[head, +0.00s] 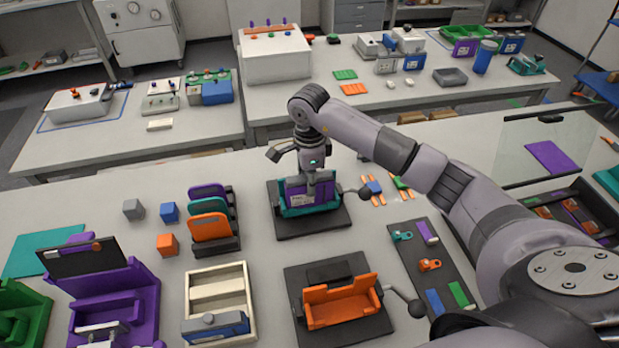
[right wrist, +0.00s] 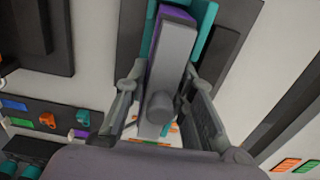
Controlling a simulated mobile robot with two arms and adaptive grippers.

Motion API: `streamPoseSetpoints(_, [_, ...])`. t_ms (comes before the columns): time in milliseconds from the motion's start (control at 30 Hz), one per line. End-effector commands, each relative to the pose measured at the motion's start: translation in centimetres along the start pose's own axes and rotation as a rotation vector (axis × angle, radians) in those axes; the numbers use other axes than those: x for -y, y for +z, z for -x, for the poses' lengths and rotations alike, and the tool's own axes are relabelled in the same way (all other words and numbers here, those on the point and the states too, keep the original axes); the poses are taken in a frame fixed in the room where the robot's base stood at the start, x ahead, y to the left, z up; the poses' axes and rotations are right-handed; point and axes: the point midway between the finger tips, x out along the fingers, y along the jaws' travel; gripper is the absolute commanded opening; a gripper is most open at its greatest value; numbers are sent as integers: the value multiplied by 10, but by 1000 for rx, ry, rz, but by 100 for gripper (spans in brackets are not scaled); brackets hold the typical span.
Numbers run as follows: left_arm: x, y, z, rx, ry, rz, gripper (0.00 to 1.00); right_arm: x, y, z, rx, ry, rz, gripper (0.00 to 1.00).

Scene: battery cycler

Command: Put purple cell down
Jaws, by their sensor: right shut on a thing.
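The purple cell (head: 296,192) stands upright in the teal holder (head: 322,210) on a dark base plate, in the middle of the head view. My right gripper (head: 311,188) comes down on it from above and is shut on it. In the right wrist view, my right gripper (right wrist: 160,90) has a finger on each side of a grey part of the cell, whose purple edge (right wrist: 178,13) shows at the top. Teal holder walls (right wrist: 206,18) flank the cell there. Whether the cell rests on the holder's floor is hidden. My left gripper is not in view.
An orange holder (head: 343,302) on a dark plate stands in front. A rack of coloured plates (head: 211,227) and small cubes (head: 167,244) are to the left. A dark tray (head: 420,270) with small parts lies to the right, near my right arm.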

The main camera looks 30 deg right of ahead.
Motion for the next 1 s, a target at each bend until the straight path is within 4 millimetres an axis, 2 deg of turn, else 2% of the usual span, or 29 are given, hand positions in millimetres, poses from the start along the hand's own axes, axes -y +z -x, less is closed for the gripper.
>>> streamPoseSetpoints(333, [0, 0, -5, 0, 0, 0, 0, 1, 0, -3, 1, -5, 0, 0])
streamPoseSetpoints(367, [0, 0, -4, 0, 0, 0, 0, 1, 0, -3, 0, -2, 0, 25])
streamPoseSetpoints(633, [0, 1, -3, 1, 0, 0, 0, 0, 0, -2, 0, -1, 0, 43])
streamPoseSetpoints(1000, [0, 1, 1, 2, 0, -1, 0, 0, 0, 2, 1, -1, -1, 43])
